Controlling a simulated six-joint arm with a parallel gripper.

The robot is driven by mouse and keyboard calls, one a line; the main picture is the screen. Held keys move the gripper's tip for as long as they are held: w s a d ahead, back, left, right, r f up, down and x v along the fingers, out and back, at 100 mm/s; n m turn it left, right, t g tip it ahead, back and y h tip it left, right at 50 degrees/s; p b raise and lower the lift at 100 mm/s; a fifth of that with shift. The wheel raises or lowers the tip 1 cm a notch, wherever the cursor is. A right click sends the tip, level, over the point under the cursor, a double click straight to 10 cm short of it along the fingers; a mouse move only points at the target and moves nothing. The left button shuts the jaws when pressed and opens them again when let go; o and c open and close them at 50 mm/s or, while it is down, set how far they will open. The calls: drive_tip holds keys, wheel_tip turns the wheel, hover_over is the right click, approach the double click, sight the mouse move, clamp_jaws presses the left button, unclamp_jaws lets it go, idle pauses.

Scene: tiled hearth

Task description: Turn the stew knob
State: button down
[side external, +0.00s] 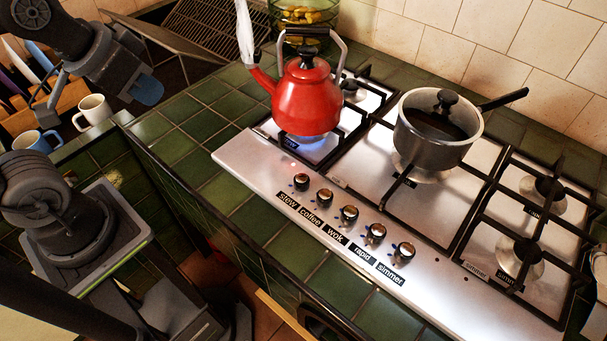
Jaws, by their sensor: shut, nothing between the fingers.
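The stew knob (301,182) is the leftmost in the row of knobs along the front of the steel hob. A black label reading "stew" sits in front of it, and a small red light glows beside it. My gripper (147,92) is at the upper left, above the counter's left end, shut and empty, well away from the knobs.
More knobs, labelled coffee, wok, rapid and simmer (403,253), follow to the right. A grey saucepan (432,149) stands on another burner. White mug (94,112) and blue mug (37,141) stand near my gripper. Green tiles (213,165) left of the hob are clear.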

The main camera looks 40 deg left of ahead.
sight(302, 177)
drive_tip(key=c, duration=1.8)
unclamp_jaws()
drive_tip(key=shift+c, duration=0.2)
drive_tip(key=shift+o, duration=0.7)
drive_tip(key=o, duration=0.6)
drive_tip(key=w+d+n+g, duration=0.2)
drive_tip(key=w+d, duration=0.1)
drive_tip(key=w, duration=0.3)
drive_tip(key=shift+w+d, duration=0.15)
drive_tip(key=shift+d, duration=0.05)
drive_tip(key=o, duration=0.3)
drive_tip(key=shift+n+g, duration=0.6)
drive_tip(key=w+d, duration=0.1)
drive_tip(key=w+d+f, duration=0.2)
drive_tip(key=w, duration=0.1)
drive_tip(key=shift+o, duration=0.3)
drive_tip(key=w+d+f+n+g, duration=0.2)
drive_tip(key=w+d+f, duration=0.4)
drive_tip(key=d+f, duration=0.1)
drive_tip(key=shift+d+f+n, duration=0.4)
drive_tip(key=f, duration=1.4)
drive_tip(key=shift+w+d+f, duration=0.2)
drive_tip(key=shift+d+f, duration=0.1)
drive_tip(key=shift+c, duration=0.4)
drive_tip(key=c, duration=0.8)
